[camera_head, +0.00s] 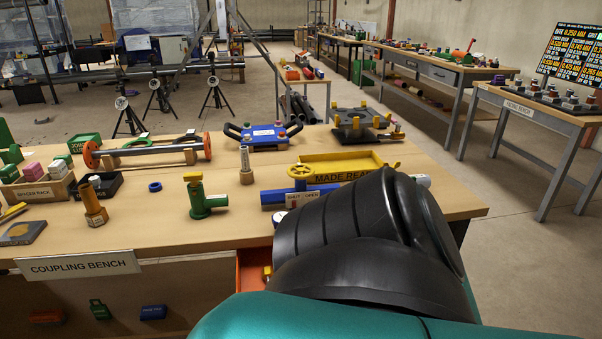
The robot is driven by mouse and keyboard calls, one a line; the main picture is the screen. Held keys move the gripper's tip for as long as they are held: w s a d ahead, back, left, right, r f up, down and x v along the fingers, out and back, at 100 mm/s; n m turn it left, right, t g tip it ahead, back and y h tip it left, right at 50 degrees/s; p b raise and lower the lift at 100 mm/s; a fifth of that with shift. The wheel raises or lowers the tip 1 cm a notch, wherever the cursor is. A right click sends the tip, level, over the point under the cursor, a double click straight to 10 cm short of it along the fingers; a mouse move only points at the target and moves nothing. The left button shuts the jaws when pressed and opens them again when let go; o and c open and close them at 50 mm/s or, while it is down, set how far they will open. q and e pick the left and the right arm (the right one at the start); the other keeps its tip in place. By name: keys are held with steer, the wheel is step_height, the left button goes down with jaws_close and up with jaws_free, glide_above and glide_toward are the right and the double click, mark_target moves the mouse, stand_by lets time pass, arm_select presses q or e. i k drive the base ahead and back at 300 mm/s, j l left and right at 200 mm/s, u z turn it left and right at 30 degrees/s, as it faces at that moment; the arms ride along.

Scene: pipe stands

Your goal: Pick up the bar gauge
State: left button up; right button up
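No object carries a readable bar gauge label, so I cannot tell which one it is. A blue block with two black handles (263,134) sits at the back of the coupling bench (350,219). A grey pipe with orange-red end flanges (148,151) lies across wooden supports left of it. A small upright tan piece (246,165) stands in front of the blue block. Neither gripper shows. A large black and teal part of my own body covers the lower right and hides part of the bench's front edge.
A green valve (208,202), a brass-coloured fitting (94,205) and a blue ring (155,187) stand on the bench. A yellow tray (335,162) and a dark fixture (361,123) are at the right. An open orange drawer (252,270) projects below. The bench's left middle has bare wood.

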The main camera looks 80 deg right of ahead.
mark_target(276, 217)
steer(key=k+l, duration=0.35)
steer(key=l, duration=0.15)
steer(key=k+l, duration=0.35)
steer(key=l, duration=0.2)
steer(key=k+l, duration=0.3)
steer(key=l, duration=0.2)
